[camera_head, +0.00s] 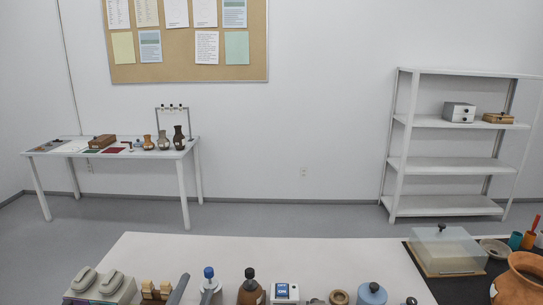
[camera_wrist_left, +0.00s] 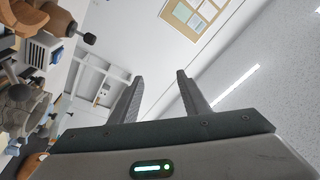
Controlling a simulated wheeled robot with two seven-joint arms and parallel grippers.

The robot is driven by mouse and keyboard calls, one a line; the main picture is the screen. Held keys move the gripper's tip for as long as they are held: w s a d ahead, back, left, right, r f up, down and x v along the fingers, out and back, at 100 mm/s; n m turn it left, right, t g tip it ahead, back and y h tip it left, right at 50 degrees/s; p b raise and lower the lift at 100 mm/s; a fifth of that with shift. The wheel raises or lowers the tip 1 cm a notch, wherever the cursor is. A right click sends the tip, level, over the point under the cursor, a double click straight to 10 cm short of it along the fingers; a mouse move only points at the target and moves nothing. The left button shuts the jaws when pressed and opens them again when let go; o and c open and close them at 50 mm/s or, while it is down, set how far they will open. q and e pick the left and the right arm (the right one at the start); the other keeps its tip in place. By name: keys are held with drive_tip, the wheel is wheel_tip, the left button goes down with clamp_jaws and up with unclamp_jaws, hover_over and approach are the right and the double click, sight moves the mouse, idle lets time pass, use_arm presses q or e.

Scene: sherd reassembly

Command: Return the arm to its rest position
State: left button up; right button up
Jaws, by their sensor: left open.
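My left gripper (camera_wrist_left: 160,77) shows in the left wrist view with its two grey fingers spread apart. In the head view, a dark grey slanted bar (camera_head: 179,289) at the bottom edge looks like part of this gripper, but most of the arm is out of frame. My right gripper is in neither view.
The white bench (camera_head: 250,252) carries a row of bottles and tools along its near edge. A clear-lidded box (camera_head: 447,250) and a terracotta pot (camera_head: 519,282) stand at right. A side table (camera_head: 125,150) and shelf (camera_head: 447,165) stand by the wall.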

use_arm(q)
drive_tip(key=s+a+f+n+g+y, duration=0.1)
drive_tip(key=s+a+f+n+g, duration=0.15)
drive_tip(key=f, duration=0.35)
drive_tip(key=s+a+f+n+g+y, duration=0.2)
drive_tip(key=s+f+g, duration=0.15)
drive_tip(key=f, duration=0.25)
drive_tip(key=s+a+f+n+g+y, duration=0.1)
drive_tip(key=s+a+f+n+g, duration=0.1)
drive_tip(key=s+f, duration=0.3)
drive_tip(key=s+f+n+g+h, duration=0.1)
drive_tip(key=s+f+g, duration=0.4)
drive_tip(key=s, duration=0.5)
drive_tip(key=s+f+n+g, duration=0.2)
drive_tip(key=s+f+g, duration=0.1)
drive_tip(key=s+f, duration=0.6)
wheel_tip(320, 180, down, 24)
drive_tip(key=w+d, duration=0.1)
drive_tip(key=d, duration=0.1)
drive_tip(key=s+f, duration=0.5)
drive_tip(key=f, duration=0.3)
drive_tip(key=s+f, duration=0.6)
drive_tip(key=f, duration=0.3)
drive_tip(key=shift+s+a+f+m+h, duration=0.25)
drive_tip(key=shift+s+a+m+h, duration=0.05)
drive_tip(key=shift+m, duration=0.05)
